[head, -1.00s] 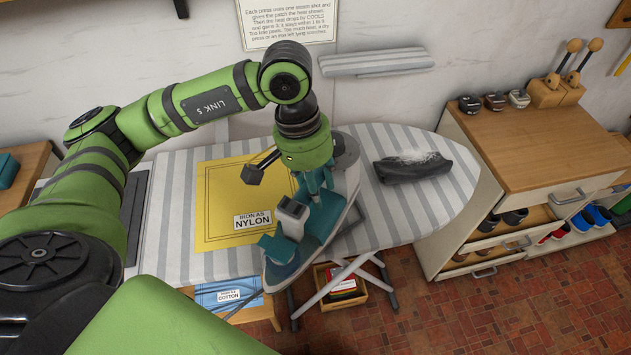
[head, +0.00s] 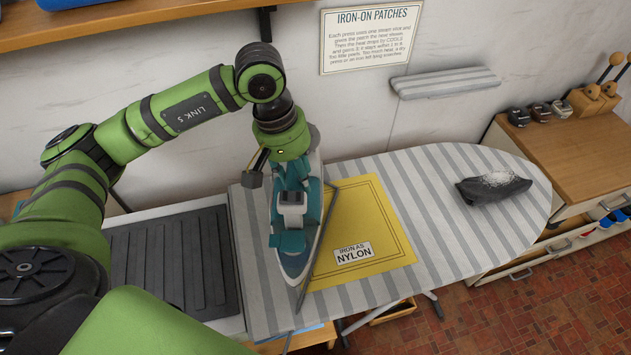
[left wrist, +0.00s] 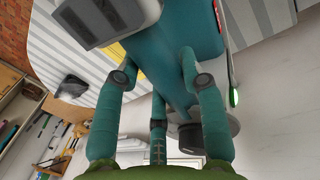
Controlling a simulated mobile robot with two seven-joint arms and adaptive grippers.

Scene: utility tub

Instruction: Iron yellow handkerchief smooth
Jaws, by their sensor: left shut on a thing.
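The yellow handkerchief (head: 362,220) lies flat on the striped ironing board (head: 447,200), with a label reading "IRON AS NYLON" near its front edge. A strip of it also shows in the left wrist view (left wrist: 131,68). My left gripper (head: 292,180) is shut on the teal iron (head: 296,240), whose body fills the top of the left wrist view (left wrist: 160,45). The iron stands over the handkerchief's left edge and hides part of it. I cannot tell whether its soleplate touches the cloth. My right gripper is not in view.
A dark grey cloth-like item with white powder (head: 494,186) lies on the board's right end. A black ribbed mat (head: 180,262) is left of the board. A wooden cabinet (head: 570,150) stands at the right. A striped sleeve board (head: 445,83) is on the wall.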

